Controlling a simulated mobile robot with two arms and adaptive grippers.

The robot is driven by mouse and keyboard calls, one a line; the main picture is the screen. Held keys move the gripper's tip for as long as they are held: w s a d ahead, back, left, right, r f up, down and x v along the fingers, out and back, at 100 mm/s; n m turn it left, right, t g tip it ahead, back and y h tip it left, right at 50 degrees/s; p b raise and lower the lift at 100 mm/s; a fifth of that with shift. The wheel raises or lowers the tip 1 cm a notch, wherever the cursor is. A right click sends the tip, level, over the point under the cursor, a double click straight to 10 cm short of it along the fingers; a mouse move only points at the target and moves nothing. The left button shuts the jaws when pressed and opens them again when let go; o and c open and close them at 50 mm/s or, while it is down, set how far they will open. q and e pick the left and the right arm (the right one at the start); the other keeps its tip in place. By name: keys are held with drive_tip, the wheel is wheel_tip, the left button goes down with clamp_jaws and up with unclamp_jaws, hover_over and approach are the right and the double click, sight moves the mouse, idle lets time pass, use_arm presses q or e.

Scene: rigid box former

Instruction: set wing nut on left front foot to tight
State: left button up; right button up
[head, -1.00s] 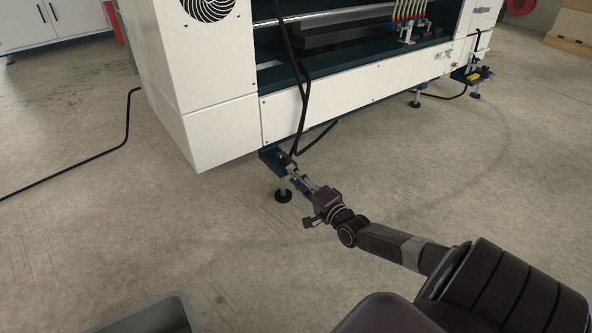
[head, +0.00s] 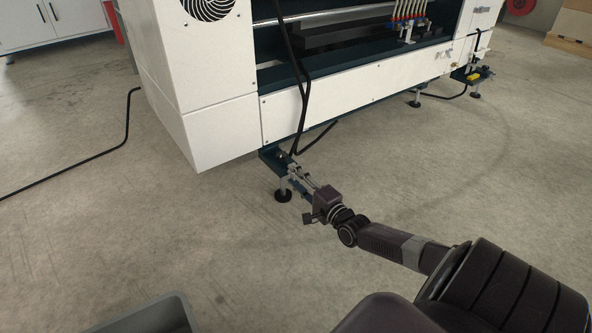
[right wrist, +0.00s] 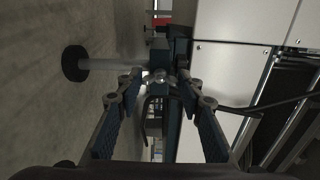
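The left front foot (head: 283,195) stands on the floor under the machine's near corner, a metal stem with a round black pad. It also shows sideways in the right wrist view (right wrist: 76,63). A small shiny metal piece at the stem's upper end, apparently the wing nut (right wrist: 159,77), lies between the fingertips of my right gripper (right wrist: 160,80). The fingers stand apart on both sides of it; I cannot tell whether they touch it. In the head view my right gripper (head: 299,177) reaches the foot from the lower right, and the nut is hidden. My left gripper is not in view.
The white machine (head: 215,130) stands above the foot. A black cable (head: 305,110) hangs down its front close to my gripper. Other feet (head: 415,102) stand farther right. A grey bin (head: 150,318) shows at the bottom left.

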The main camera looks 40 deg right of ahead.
drive_tip(key=o, duration=0.4)
drive_tip(key=s, duration=0.4)
drive_tip(key=s+a, duration=0.1)
drive_tip(key=s, duration=0.7)
drive_tip(key=shift+a, duration=0.15)
